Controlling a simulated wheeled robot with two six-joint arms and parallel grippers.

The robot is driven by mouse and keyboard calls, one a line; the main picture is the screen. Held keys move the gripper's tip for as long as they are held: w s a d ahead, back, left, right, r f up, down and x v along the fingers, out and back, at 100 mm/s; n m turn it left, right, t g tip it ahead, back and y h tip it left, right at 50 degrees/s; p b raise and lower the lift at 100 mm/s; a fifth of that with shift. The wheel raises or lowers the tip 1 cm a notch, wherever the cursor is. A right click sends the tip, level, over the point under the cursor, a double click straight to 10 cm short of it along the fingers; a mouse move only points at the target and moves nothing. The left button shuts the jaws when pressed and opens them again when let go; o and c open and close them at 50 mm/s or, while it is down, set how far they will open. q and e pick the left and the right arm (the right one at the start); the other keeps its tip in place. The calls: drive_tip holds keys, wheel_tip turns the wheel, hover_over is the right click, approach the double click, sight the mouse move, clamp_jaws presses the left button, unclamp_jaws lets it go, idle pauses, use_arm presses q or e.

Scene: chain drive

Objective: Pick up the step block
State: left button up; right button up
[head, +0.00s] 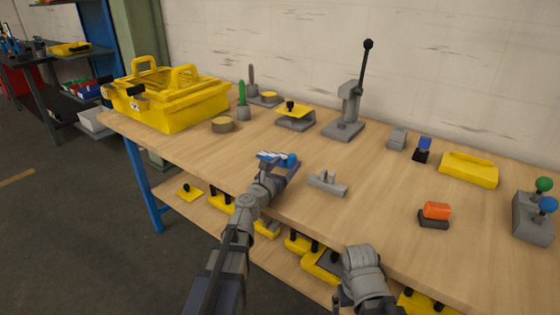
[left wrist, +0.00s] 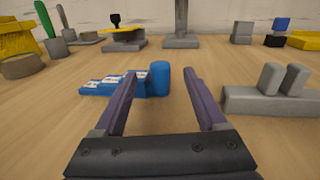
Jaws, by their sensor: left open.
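The step block looks to be the low blue block (head: 271,156) with white-topped steps and a blue cylinder at its right end. It rests on the wooden table (head: 380,207), partly hidden by my left gripper (head: 288,168) in the head view. In the left wrist view the blue block (left wrist: 105,87) lies ahead, its cylinder end seen between the fingers and its stepped part reaching left past the left finger. My left gripper (left wrist: 160,76) is open and empty. Part of my right arm shows at the bottom of the head view, but its gripper does not.
A grey block with two upright tabs (head: 327,184) lies just right of the left gripper. A yellow toolbox (head: 180,105) stands at the back left, a lever press (head: 345,125) at the back. An orange-topped part (head: 436,212) sits to the right. The front middle is clear.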

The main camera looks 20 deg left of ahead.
sight(290, 159)
use_arm(q)
drive_tip(key=w, duration=0.2)
drive_tip(key=w+d, duration=0.1)
drive_tip(key=w, duration=0.1)
drive_tip(key=shift+w, duration=0.4)
clamp_jaws()
idle(0.4)
